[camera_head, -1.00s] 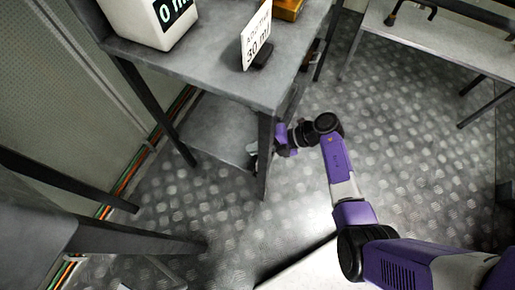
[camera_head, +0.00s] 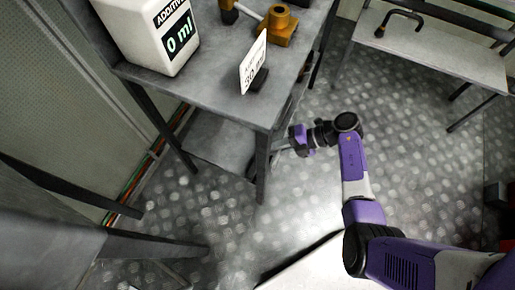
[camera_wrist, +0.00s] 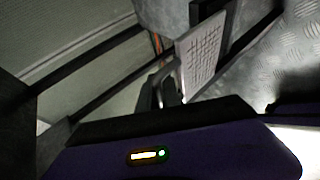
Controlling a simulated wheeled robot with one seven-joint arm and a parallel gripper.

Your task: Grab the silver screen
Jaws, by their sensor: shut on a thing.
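The silver screen (camera_wrist: 203,52) is a flat, light grey panel with a grid of small holes in the wrist view. It stands tilted at the tip of my gripper (camera_wrist: 168,92), whose dark fingers are shut on its lower left edge. In the head view my gripper (camera_head: 282,148) is low beside the near right leg of the grey table, below the tabletop. The screen is hard to make out there, and the leg and my wrist cover part of that spot.
The grey table (camera_head: 215,100) bears a white additive container (camera_head: 140,35) reading 0 ml, a small sign (camera_head: 253,65) and a brass-coloured part (camera_head: 277,25). A bench (camera_head: 435,50) stands at the back right. The patterned floor (camera_head: 400,120) between them is open.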

